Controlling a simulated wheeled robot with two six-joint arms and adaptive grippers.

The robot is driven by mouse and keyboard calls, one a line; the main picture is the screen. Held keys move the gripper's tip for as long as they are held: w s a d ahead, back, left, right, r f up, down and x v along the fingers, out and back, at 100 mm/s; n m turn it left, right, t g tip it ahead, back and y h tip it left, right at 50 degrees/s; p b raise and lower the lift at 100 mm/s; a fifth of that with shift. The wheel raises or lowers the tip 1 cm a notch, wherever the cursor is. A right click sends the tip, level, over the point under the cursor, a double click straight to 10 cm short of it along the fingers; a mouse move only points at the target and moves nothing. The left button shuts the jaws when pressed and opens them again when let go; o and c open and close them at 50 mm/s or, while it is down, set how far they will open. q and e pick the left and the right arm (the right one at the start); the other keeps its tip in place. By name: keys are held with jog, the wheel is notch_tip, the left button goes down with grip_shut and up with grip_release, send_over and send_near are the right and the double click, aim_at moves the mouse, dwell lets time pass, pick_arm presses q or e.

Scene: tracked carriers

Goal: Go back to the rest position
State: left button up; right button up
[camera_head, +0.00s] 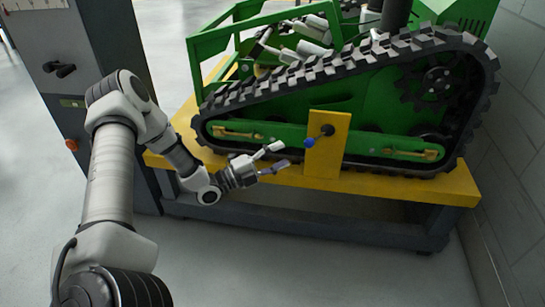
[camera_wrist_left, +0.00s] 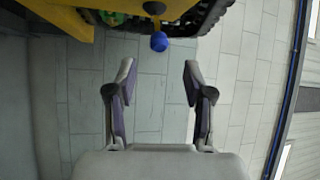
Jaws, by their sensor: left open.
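My left gripper (camera_head: 271,158) is open and empty in front of the tracked carrier's near side. Its two fingers also show apart in the left wrist view (camera_wrist_left: 159,85), with floor visible between them. The green tracked carrier (camera_head: 285,138) with its black rubber track stands on a yellow-topped bench (camera_head: 400,184). A yellow plate (camera_head: 327,150) is on the carrier's side, just right of the gripper. A small blue knob (camera_head: 309,142) sticks out at the plate's left edge, apart from the fingertips. In the left wrist view the blue knob (camera_wrist_left: 159,42) lies beyond the fingers. My right gripper is not in view.
A grey cabinet (camera_head: 95,60) with a black handle stands at the left, behind my left arm. A pale block wall (camera_head: 515,130) runs along the right. White and dark robot parts (camera_head: 300,45) show behind the track. Grey floor in front of the bench is clear.

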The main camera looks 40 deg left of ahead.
pick_arm(q)
jog(key=shift+v, duration=1.15)
jog(key=shift+f, duration=0.1)
